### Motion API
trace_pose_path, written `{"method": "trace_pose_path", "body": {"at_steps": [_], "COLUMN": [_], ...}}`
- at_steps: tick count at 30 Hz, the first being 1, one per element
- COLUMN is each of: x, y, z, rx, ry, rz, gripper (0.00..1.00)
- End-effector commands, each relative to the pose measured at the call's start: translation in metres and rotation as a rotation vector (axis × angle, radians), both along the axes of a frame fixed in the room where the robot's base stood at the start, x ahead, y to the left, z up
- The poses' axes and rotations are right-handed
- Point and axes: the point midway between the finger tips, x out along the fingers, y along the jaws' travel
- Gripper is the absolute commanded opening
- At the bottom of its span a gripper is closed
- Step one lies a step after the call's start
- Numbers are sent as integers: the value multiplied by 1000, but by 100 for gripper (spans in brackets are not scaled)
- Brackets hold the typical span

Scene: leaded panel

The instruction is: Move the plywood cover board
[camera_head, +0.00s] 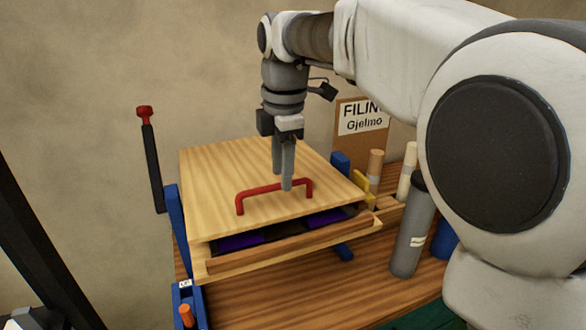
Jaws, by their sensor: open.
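The plywood cover board (225,165) is a pale wooden square with a red bar handle (262,187) near its front edge. It lies on top of a shallow wooden frame (290,253) on the bench. Purple and dark panel pieces (240,241) show in the gap under its front edge. My gripper (282,182) points down over the board, with its fingers at the right part of the red handle. The fingers look slightly apart. I cannot tell whether the handle bar lies between them or behind them.
Blue clamps (175,225) stand at the frame's left side. A grey bottle (412,230) and wooden cylinders (374,165) stand at the right. A sign reading "FILIN... Gjelmo" (362,118) is behind. A red-topped black rod (151,160) stands at the left. Bare bench shows in front (300,295).

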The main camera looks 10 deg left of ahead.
Motion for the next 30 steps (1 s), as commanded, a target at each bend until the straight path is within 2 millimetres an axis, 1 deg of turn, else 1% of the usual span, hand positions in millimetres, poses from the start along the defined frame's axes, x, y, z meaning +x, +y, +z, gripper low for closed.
{"method": "trace_pose_path", "body": {"at_steps": [1, 4, 13, 17, 18, 21, 30], "x": [0, 1, 1, 1, 1, 1, 1], "y": [0, 0, 1, 1, 1, 1, 1], "z": [-6, -10, -12, -12, -12, -12, -11], "rx": [-1, 0, 1, 0, 0, 1, 2], "ry": [1, 0, -1, 0, 0, -1, -3], "rz": [0, 0, 0, 0, 0, 0, 0], "gripper": [47, 47, 47, 24, 17, 0, 0]}}
